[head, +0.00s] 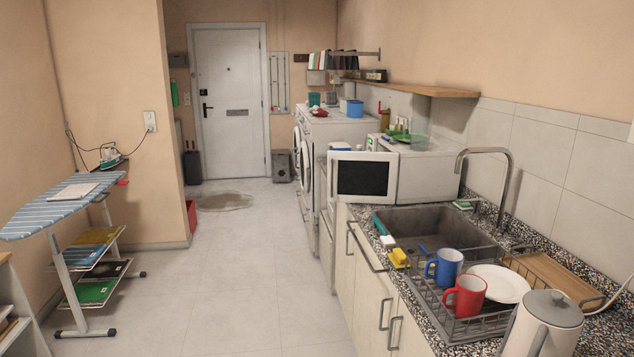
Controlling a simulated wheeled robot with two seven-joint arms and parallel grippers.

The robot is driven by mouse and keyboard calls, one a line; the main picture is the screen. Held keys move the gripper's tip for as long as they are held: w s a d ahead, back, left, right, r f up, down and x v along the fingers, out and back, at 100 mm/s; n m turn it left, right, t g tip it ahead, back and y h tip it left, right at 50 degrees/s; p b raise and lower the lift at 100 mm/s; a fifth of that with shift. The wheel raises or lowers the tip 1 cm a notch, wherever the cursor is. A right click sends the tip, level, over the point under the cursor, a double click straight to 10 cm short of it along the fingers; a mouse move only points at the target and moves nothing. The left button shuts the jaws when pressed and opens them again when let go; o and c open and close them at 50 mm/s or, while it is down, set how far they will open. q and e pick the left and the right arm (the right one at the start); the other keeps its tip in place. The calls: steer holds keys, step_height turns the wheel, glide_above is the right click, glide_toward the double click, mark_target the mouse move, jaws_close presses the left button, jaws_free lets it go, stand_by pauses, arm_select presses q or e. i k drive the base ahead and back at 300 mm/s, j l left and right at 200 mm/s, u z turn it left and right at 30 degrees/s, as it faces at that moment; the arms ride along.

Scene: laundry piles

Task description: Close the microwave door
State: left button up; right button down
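The white microwave (428,172) stands on the counter beyond the sink, with several small items on its top. Its door (363,177), a white frame around a dark window, stands open. The door is swung out to the left past the counter's front edge, and its face is turned towards me. The inside of the microwave is hidden behind the door. Neither of my grippers shows in the head view.
The sink (420,222) with a tall tap and a dish rack (460,290) holding mugs and a plate are on the right counter. Washing machines (322,140) stand beyond. An ironing board (75,200) is at left. The floor (235,270) between is clear.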

mark_target(359, 177)
steer(key=i+j, duration=0.3)
steer(key=i, duration=0.15)
steer(key=i+j+u, duration=0.1)
steer(key=i+j, duration=0.2)
steer(key=i, duration=0.15)
steer(key=i+j, duration=0.25)
steer(key=i, duration=0.2)
steer(key=i+j+u, duration=0.1)
steer(key=i+j, duration=0.2)
steer(key=i, duration=0.15)
steer(key=i+j, duration=0.2)
steer(key=i, duration=0.25)
steer(key=i+j+u, duration=0.1)
steer(key=i+j, duration=0.15)
steer(key=i, duration=0.25)
